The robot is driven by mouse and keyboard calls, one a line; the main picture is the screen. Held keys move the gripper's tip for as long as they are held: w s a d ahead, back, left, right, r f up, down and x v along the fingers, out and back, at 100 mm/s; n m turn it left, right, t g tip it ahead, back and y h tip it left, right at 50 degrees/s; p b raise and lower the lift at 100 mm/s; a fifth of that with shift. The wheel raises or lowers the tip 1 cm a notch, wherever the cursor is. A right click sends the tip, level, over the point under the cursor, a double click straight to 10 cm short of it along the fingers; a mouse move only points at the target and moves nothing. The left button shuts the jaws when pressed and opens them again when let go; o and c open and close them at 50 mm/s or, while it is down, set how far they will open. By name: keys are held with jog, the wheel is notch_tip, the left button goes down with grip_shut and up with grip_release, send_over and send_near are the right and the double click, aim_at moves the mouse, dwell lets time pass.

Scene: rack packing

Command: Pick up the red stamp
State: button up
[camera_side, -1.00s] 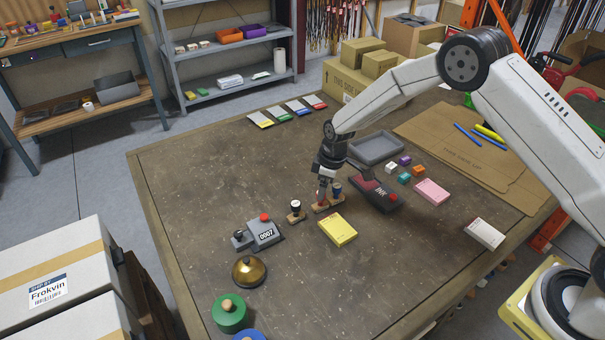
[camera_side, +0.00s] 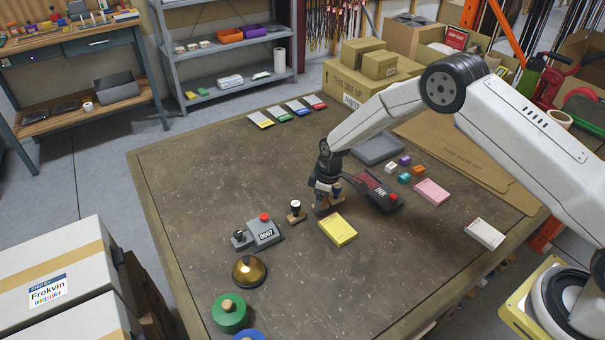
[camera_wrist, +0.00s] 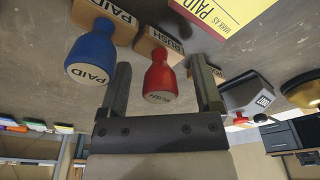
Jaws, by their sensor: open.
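The red stamp (camera_wrist: 160,80) has a round red handle marked RUSH on a wooden block. In the wrist view it sits between the two fingers of my open gripper (camera_wrist: 161,66), with gaps visible on both sides. I cannot tell how far the fingers reach down its handle. The blue stamp (camera_wrist: 92,52), marked PAID, stands just left of it, outside the left finger. In the side view my gripper (camera_side: 324,208) is low over the table beside the yellow box, and it hides most of the red stamp.
The yellow box (camera_side: 338,230) lies close in front of my gripper. A black-handled stamp (camera_side: 296,210) stands to its left, and the ink pad (camera_side: 377,190) to its right. A numbering device (camera_side: 264,231) and brass bell (camera_side: 249,271) are further left.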

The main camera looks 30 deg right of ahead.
grip_shut()
jog(key=shift+r, duration=0.15)
dwell(0.4)
jog(key=shift+r, duration=0.75)
jog(key=s+d+r, duration=0.1)
jog(key=s+r, duration=1)
jog(key=s, duration=0.3)
jog(key=shift+d, duration=0.2)
jog(key=shift+r, duration=0.1)
